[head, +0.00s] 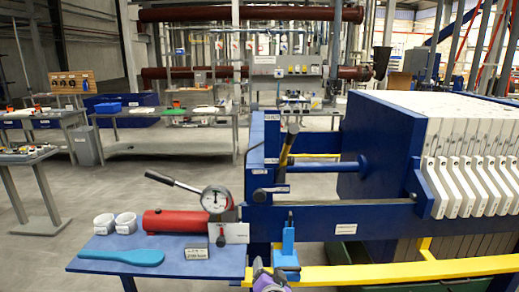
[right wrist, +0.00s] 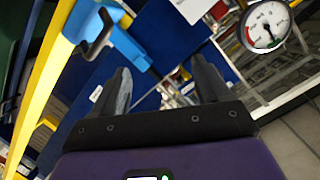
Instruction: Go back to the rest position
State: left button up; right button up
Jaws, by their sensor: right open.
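My right gripper (head: 268,270) is at the bottom middle of the head view, low in front of the blue filter press frame (head: 320,218). In the right wrist view its two dark fingers (right wrist: 163,85) stand apart with nothing between them. A blue bracket (head: 286,258) is just right of the gripper in the head view. It also shows at the upper left of the right wrist view, with a black handle (right wrist: 97,36) on it. The gripper looks apart from it. My left gripper is not in view.
A yellow rail (head: 400,271) runs along the lower right. White filter plates (head: 470,165) fill the right. Grey floor is open at left.

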jog(key=s+d+f+n+g+p, duration=0.1)
jog(key=s+d+f+g, duration=0.15)
jog(key=s+f, duration=0.4)
jog(key=s+d+f+n+g+y+p, duration=0.1)
jog(key=s+d+f+g, duration=0.15)
jog(key=f, duration=0.65)
jog(key=s+d+f+n+g+p, duration=0.1)
jog(key=s+d+f+g, duration=0.15)
jog(key=s+f, duration=0.4)
jog(key=s+f+g+y, duration=0.1)
jog(key=s+f+g, duration=0.2)
jog(key=s, duration=0.6)
jog(key=s+f+n+g+y+p, duration=0.1)
jog(key=s+f+g, duration=0.3)
jog(key=s, duration=0.5)
jog(key=shift+x, duration=1.05)
jog(key=shift+s, duration=0.2)
